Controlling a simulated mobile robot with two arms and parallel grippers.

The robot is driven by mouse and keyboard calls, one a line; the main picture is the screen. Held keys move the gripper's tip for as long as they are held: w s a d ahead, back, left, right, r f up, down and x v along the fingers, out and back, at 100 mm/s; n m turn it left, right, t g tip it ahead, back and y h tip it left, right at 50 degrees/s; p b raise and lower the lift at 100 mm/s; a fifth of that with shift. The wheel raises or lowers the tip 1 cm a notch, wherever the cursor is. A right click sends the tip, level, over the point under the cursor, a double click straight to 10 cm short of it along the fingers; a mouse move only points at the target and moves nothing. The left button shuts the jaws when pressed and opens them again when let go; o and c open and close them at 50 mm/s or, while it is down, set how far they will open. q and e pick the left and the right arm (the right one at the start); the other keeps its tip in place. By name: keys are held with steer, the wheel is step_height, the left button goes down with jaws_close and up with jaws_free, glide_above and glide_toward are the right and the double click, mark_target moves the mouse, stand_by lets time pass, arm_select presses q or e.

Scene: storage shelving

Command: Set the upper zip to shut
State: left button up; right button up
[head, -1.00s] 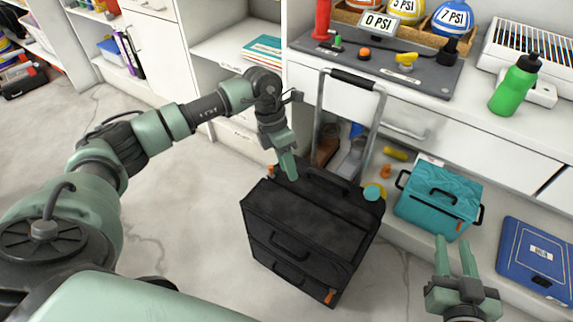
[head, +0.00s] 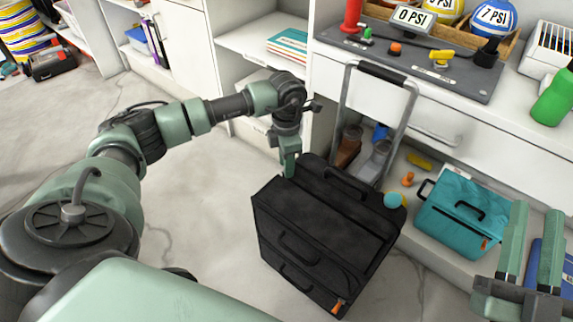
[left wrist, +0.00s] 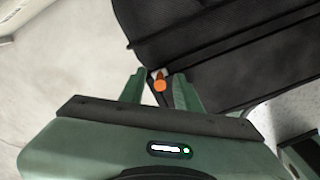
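A black wheeled bag (head: 320,215) stands on the floor, its raised pull handle behind it. In the left wrist view an orange zip pull (left wrist: 160,85) lies at a corner of the black bag (left wrist: 215,40). My left gripper (head: 289,170) is at the bag's upper left corner and hides that pull in the head view. In the left wrist view my left gripper (left wrist: 159,80) is open, one finger on either side of the pull, with small gaps. A second orange zip pull (head: 337,307) is at the bag's lower right. My right gripper (head: 532,225) is open and empty, right of the bag.
A teal bag (head: 460,215) and small items sit on the low shelf right of the black bag. A counter with a grey panel (head: 470,78) and a green bottle (head: 553,100) is behind.

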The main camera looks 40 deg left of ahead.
arm_select(q)
jaws_close()
stand_by(1.5)
